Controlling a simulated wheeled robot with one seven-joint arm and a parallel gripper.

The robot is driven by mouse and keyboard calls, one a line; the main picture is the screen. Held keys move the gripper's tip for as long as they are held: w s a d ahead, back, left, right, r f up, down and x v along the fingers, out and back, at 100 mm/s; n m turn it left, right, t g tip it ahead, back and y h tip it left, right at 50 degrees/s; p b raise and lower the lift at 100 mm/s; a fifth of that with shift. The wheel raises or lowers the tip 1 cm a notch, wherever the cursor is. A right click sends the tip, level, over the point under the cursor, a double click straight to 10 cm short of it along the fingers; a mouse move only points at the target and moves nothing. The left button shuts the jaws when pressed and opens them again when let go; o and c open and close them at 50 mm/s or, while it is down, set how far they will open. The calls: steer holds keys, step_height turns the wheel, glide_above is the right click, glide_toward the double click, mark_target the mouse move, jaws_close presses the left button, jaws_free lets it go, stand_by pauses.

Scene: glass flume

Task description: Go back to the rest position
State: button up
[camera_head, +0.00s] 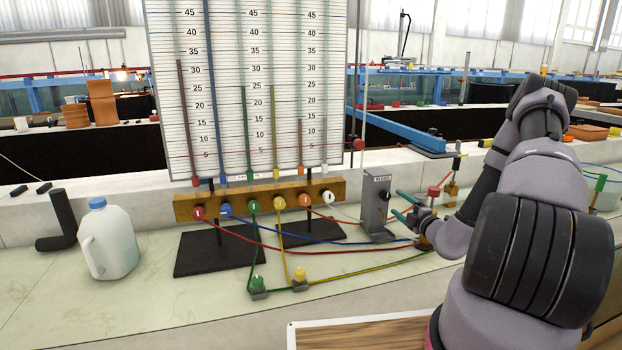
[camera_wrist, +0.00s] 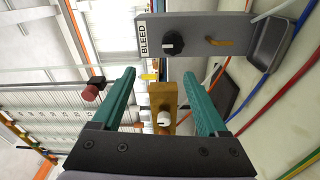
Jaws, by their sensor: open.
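My gripper (camera_head: 406,206) has teal fingers, spread apart with nothing between them. In the head view it is right of centre, close to the right side of the grey bleed post (camera_head: 375,208). In the wrist view the two fingers of my gripper (camera_wrist: 165,98) point away from the camera. The post, labelled BLEED (camera_wrist: 190,36), with a black knob (camera_wrist: 172,43), shows at the top there. A wooden bar with a white knob (camera_wrist: 164,119) shows beyond the fingers. My arm fills the right of the head view.
A manometer board (camera_head: 247,90) stands behind a wooden manifold (camera_head: 240,204) with several coloured knobs. Red, blue, green and yellow tubes cross the bench. A white jug (camera_head: 108,240) stands at left. A red-topped fitting (camera_head: 434,192) is close right of my gripper.

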steer(key=s+a+r+n+g+y, duration=0.3)
steer(key=a+r+n+g+y, duration=0.45)
steer(key=a+r+n, duration=0.6)
steer(key=s+a+r+n+g, duration=0.65)
steer(key=s+r+n, duration=0.35)
steer(key=n, duration=0.4)
steer(key=s+d+r+n+t+h, duration=0.2)
steer(key=s+r+n+h, duration=0.3)
steer(key=s+n, duration=0.4)
steer(key=s+d+r+n+t+h, duration=0.1)
steer(key=s+d+r+n+h, duration=0.4)
steer(key=s+r+n, duration=0.3)
steer(key=s+n, duration=0.1)
steer(key=n, duration=0.3)
steer(key=shift+s+t, duration=0.35)
steer(key=shift+t, duration=0.05)
